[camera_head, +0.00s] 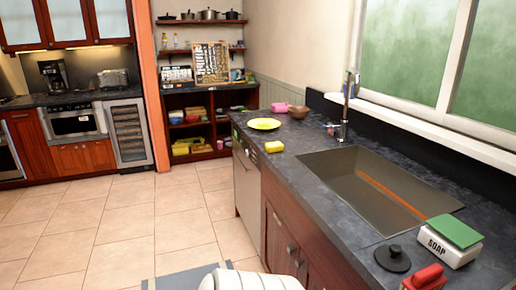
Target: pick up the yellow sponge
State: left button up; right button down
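The yellow sponge (274,146) lies on the dark countertop, close to its left edge, above the dishwasher front. It is nearer to me than a yellow-green plate (264,124) and left of the sink. Nothing touches it or covers it. Neither of my grippers shows in the head view, so their distance from the sponge cannot be seen.
The sink (375,188) with its faucet (344,118) takes up the counter's middle. A pink cup (280,107) and brown bowl (299,112) stand behind the plate. A soap holder (448,246), black stopper (392,259) and red object (425,278) are nearer. The tiled floor left is clear.

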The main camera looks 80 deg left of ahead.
aim_at(272, 147)
jog(key=u, duration=2.55)
